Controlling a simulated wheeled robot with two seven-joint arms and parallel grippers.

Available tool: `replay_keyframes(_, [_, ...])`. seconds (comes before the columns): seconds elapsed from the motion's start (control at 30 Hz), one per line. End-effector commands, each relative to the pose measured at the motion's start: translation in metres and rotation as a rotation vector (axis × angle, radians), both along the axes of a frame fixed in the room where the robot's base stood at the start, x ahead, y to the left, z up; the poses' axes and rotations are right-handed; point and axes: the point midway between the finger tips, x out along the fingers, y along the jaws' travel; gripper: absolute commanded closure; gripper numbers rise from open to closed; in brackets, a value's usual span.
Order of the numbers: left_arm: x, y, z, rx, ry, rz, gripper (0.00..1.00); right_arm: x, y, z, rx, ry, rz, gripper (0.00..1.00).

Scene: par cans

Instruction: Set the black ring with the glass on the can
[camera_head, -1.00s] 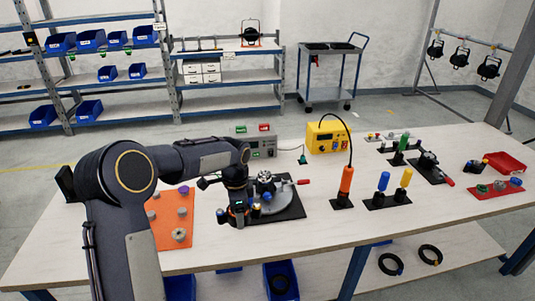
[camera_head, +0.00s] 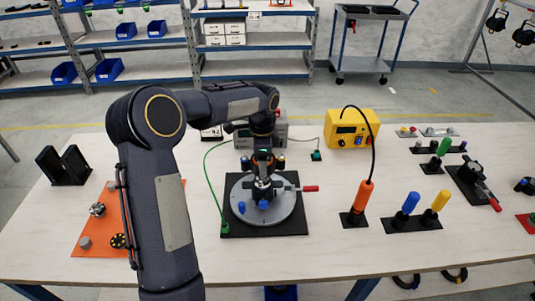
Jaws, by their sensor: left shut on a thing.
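My left gripper (camera_head: 262,182) points down over a round grey disc (camera_head: 290,208) on a black base plate (camera_head: 292,229). It is shut on a small dark thing, apparently the black ring with the glass, low over the middle of the disc. The glass cannot be made out. The can appears to be the dark and silvery body (camera_head: 262,193) under the gripper, mostly hidden; I cannot tell whether ring and can touch. A blue knob (camera_head: 263,205) stands in front, and a red-handled lever (camera_head: 309,189) sticks out to the right. My right gripper is out of view.
An orange screwdriver-like tool (camera_head: 362,196) with a black cord stands to the right, then blue (camera_head: 411,203) and yellow (camera_head: 441,200) handles. A yellow box (camera_head: 352,130) is behind. An orange mat (camera_head: 92,236) with small parts lies left, partly behind my arm. A green cord (camera_head: 207,177) runs beside the disc.

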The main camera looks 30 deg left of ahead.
Motion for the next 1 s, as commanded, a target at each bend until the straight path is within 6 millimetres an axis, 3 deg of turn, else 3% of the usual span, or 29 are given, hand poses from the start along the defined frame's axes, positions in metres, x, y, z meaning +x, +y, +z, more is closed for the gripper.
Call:
replay_keyframes(0.7, [0.000, 0.000, -0.059, 0.000, 0.000, 0.000, 0.58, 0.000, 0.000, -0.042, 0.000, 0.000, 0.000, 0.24])
replay_keyframes(1.0, [0.000, 0.000, -0.065, -0.001, -0.001, 0.000, 0.58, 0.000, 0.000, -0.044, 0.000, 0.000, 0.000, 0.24])
